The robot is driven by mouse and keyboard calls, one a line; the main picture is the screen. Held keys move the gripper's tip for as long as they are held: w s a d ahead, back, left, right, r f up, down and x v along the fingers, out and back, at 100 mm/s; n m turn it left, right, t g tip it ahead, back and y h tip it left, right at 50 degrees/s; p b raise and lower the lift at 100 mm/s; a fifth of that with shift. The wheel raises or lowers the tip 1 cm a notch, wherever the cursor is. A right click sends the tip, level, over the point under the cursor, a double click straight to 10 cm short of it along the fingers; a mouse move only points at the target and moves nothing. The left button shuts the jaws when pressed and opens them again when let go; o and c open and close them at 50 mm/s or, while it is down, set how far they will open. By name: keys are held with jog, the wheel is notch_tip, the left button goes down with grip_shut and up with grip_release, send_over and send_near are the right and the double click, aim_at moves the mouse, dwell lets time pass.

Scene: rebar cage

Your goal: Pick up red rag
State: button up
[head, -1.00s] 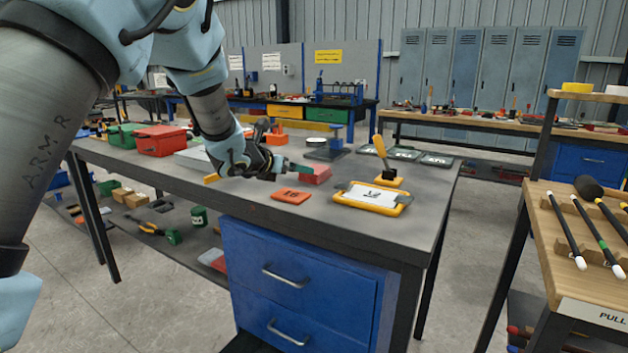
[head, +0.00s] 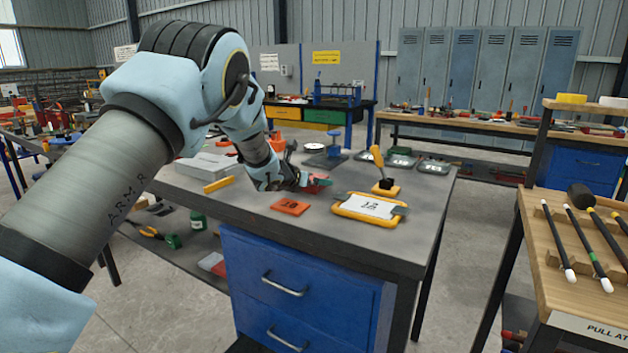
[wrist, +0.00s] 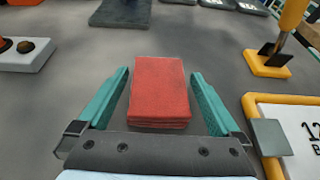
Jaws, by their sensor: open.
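The red rag (wrist: 159,88) is a folded, flat stack lying on the grey workbench. In the wrist view it lies ahead of my gripper (wrist: 160,92), with its near end between the two teal fingers. The fingers are open, one on each side, with a gap to the rag on both sides. In the head view my gripper (head: 322,182) is low over the bench and the rag (head: 315,188) is partly hidden behind it.
A yellow-framed clipboard (head: 369,208) lies to the right, close to the right finger. A yellow-handled tool on a yellow base (head: 385,187) stands behind it. An orange plate (head: 290,207) lies in front of my gripper.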

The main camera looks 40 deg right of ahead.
jog(key=shift+c, duration=0.2)
jog(key=c, duration=1.2)
